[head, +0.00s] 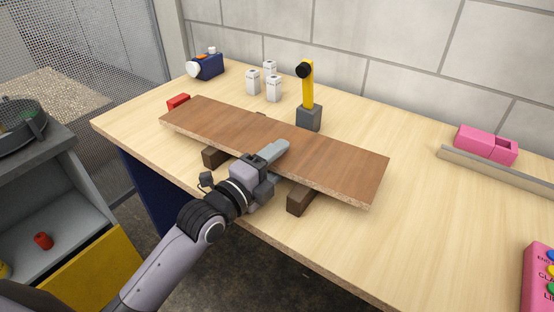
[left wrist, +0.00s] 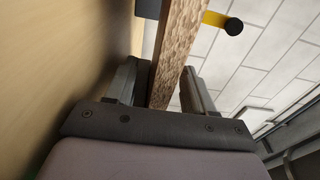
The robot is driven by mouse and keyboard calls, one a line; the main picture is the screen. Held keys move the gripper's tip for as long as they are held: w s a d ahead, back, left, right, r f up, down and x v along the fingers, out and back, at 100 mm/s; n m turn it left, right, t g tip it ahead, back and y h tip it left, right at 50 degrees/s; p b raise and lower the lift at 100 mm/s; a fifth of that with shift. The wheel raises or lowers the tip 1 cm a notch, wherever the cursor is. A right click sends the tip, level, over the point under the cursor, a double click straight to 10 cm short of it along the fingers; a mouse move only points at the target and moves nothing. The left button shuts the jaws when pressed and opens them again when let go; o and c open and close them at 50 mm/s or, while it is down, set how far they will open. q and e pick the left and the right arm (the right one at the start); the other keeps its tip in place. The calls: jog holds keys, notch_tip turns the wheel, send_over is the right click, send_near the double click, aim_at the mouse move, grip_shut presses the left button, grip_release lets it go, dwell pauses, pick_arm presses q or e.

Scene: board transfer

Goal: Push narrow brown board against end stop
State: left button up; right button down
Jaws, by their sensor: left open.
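The narrow brown board (head: 275,149) lies across two dark wooden blocks, the left one (head: 215,157) and the right one (head: 300,198), raised above the table. Its chipboard edge (left wrist: 173,52) runs between my fingers in the left wrist view. My left gripper (head: 277,155) is open at the middle of the board's front edge. One finger is above the board and the other below it, mostly hidden in the head view. A gap shows between the board and the upper finger. A small red block (head: 178,102) is by the board's left end; I cannot tell whether they touch.
A yellow post on a grey base (head: 309,118) stands behind the board. White containers (head: 253,82) and a blue device (head: 208,65) are at the back.

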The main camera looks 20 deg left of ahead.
pick_arm(q)
jog(key=shift+v, duration=3.45)
jog(key=shift+a, duration=0.1)
